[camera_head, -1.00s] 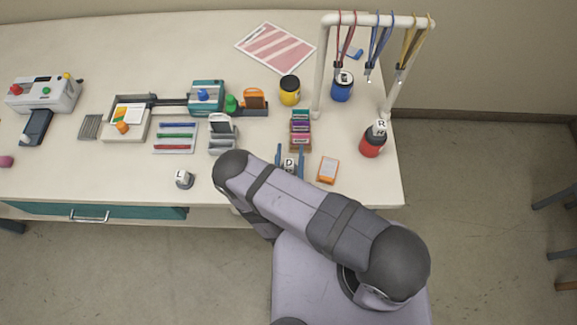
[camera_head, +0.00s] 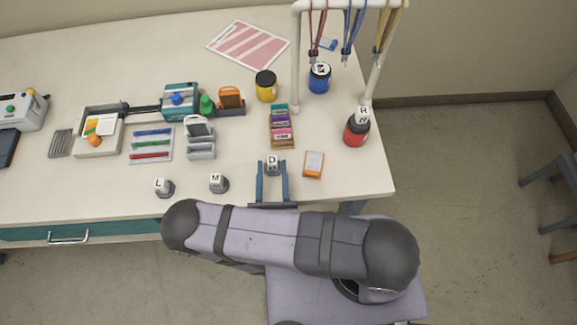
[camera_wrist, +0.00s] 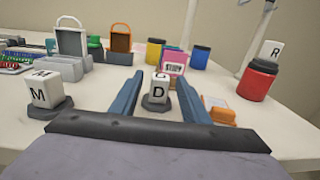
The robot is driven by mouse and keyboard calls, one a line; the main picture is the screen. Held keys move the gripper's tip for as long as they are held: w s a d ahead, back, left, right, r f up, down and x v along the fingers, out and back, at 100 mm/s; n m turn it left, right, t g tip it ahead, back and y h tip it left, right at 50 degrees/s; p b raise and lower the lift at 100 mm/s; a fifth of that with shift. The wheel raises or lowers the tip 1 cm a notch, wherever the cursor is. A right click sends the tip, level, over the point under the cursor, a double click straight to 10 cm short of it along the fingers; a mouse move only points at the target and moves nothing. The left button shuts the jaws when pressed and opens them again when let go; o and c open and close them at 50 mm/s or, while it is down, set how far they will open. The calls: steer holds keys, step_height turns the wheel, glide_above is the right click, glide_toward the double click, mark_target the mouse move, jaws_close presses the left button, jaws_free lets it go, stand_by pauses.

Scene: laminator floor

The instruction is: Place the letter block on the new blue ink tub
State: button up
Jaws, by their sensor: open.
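The white letter block D (camera_head: 272,160) stands upright on a dark round base near the table's front edge. My gripper (camera_head: 272,167) is open, with its blue fingers on either side of D near the tips; the wrist view shows the block (camera_wrist: 158,92) between them with gaps on both sides. The blue ink tub (camera_head: 319,80) stands at the back right by the white rack; a white mark shows on its dark lid. In the wrist view, the blue tub (camera_wrist: 200,58) shows no raised block on top. Block R (camera_head: 363,114) sits on the red tub (camera_head: 356,133).
Blocks M (camera_head: 217,182) and L (camera_head: 163,186) stand on bases to the left. The yellow tub (camera_head: 266,90) and the white rack (camera_head: 296,70) with hanging straps are farther back.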

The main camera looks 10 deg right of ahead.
steer(key=shift+w+d+r+m+h, duration=0.2)
steer(key=shift+d+r+m+h, duration=0.1)
steer(key=shift+d+m+h, duration=0.1)
steer(key=s+d+r+m+g+h, duration=0.1)
steer(key=d+r+m+g+h, duration=0.3)
steer(key=d+m+g+h, duration=0.25)
steer(key=s+d+r+m+g+h, duration=0.1)
steer(key=d+r+m+g+h, duration=0.45)
steer(key=d, duration=0.45)
steer(key=s+d+m+g+y, duration=0.4)
steer(key=s+m+g, duration=0.5)
steer(key=m, duration=0.3)
steer(key=w+a+r+m+t+y, duration=0.2)
steer(key=a+r+m+y, duration=0.2)
steer(key=m+y, duration=0.5)
steer(key=shift+w+a+m, duration=0.2)
steer(key=shift+a+m, duration=0.3)
steer(key=shift+a, duration=0.4)
steer(key=shift+o, duration=0.4)
steer(key=shift+w+r+m+t+y, duration=0.3)
steer(key=shift+w+r+t+y, duration=0.1)
steer(key=shift+t, duration=0.1)
steer(key=shift+a, duration=0.1)
